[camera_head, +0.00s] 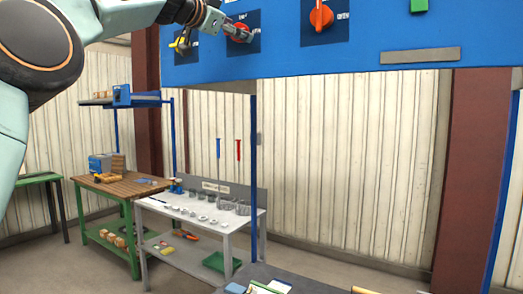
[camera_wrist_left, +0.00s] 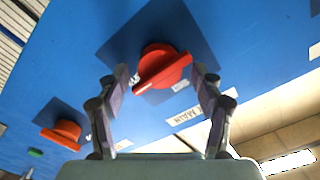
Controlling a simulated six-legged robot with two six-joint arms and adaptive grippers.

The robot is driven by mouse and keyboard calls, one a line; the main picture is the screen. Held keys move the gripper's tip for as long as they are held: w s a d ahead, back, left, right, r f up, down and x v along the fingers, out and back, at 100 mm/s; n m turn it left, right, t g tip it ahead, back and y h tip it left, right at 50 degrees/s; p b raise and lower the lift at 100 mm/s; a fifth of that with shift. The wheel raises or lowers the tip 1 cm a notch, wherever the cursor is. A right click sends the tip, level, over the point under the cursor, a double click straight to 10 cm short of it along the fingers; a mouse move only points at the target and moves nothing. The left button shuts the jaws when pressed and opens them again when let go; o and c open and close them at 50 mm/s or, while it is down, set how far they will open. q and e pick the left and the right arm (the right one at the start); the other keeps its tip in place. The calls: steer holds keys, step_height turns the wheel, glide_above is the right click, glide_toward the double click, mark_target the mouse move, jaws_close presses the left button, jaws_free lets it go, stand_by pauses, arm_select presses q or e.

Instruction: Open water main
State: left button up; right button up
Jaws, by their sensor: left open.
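A red rotary knob (camera_wrist_left: 160,66) sits on a dark square plate on the blue panel (camera_wrist_left: 245,70). A white label below it in the left wrist view seems to read "MAIN". The same knob shows in the head view (camera_head: 238,33), partly hidden by my left gripper (camera_head: 241,29). My left gripper is open, with one finger on either side of the knob in the left wrist view (camera_wrist_left: 160,72). Whether the fingers touch the knob I cannot tell. The knob's bar is slanted in the left wrist view. My right gripper is not in view.
An orange knob (camera_head: 321,16) is to the right on the panel, and a yellow handle (camera_head: 181,43) to the left. Below stand a grey table (camera_head: 210,226) with small parts and a wooden-topped bench (camera_head: 140,188).

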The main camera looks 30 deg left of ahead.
arm_select(q)
steer(key=s+a+n+b, duration=0.1)
steer(key=s+n+b, duration=0.4)
steer(key=s+n, duration=0.4)
steer(key=w+d+f+g+b, duration=0.1)
steer(key=w+f, duration=0.3)
steer(key=f, duration=0.7)
steer(key=w+d+f+n+g+b, duration=0.1)
steer(key=w+f, duration=0.4)
steer(key=f, duration=0.6)
steer(key=w+d+f+g+b, duration=0.2)
steer(key=w+d+f+b, duration=0.1)
steer(key=f, duration=0.8)
steer(key=shift+w+d+f+n+y, duration=0.3)
steer(key=shift+w+d+f+y, duration=0.15)
steer(key=shift+w, duration=0.7)
steer(key=shift+r, duration=0.15)
